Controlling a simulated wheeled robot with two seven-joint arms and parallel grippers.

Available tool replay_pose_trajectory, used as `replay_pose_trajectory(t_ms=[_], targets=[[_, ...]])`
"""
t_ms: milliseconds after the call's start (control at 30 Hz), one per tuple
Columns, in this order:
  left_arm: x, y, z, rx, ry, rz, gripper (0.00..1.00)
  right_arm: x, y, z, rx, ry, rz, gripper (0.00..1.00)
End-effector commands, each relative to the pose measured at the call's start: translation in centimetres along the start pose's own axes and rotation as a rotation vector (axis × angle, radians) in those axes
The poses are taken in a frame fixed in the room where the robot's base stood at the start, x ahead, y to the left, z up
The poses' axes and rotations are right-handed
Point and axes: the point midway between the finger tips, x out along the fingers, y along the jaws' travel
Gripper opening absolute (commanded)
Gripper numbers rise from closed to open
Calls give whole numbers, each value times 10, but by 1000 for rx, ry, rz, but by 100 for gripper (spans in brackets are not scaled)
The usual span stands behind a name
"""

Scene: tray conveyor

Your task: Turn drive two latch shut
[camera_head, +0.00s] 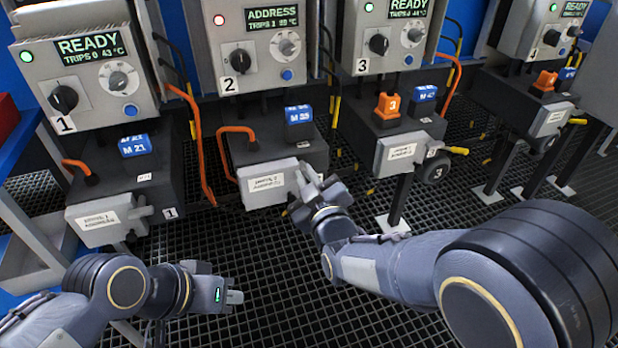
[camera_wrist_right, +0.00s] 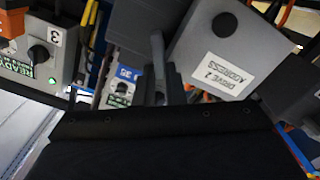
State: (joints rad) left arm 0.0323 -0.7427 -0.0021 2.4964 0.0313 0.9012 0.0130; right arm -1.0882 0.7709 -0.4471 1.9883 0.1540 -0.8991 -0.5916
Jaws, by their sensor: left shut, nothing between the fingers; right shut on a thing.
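Drive two's control box (camera_head: 260,58) shows ADDRESS on its display and a red light. Its grey cover (camera_head: 262,199), labelled for drive 2, sits low on the front of the dark drive body and looks closed. It also shows in the right wrist view (camera_wrist_right: 235,45). My right gripper (camera_head: 309,184) is at the right end of this cover, shut on what appears to be the latch handle. The fingers hide most of the latch, so its angle cannot be read. My left gripper (camera_head: 236,297) is shut and empty, low over the floor grating, apart from the drives.
Drive one (camera_head: 92,58) and drive three (camera_head: 390,40) stand either side, both showing READY. Orange cables (camera_head: 199,150) hang between drives. Open grating lies in front.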

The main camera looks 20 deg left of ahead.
Motion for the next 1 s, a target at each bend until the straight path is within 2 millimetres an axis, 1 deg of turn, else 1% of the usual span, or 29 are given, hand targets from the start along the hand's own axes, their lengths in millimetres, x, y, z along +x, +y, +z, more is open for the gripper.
replay_pose_trajectory(t_ms=[700, 1000], targets=[[4, -2, 2, 0, 0, 0, 0, 0, -12, 4, -677, 2, -1, 0], [5, -2, 2, 0, 0, 0, 0, 0, -15, 6, -899, 1, 0, 0]])
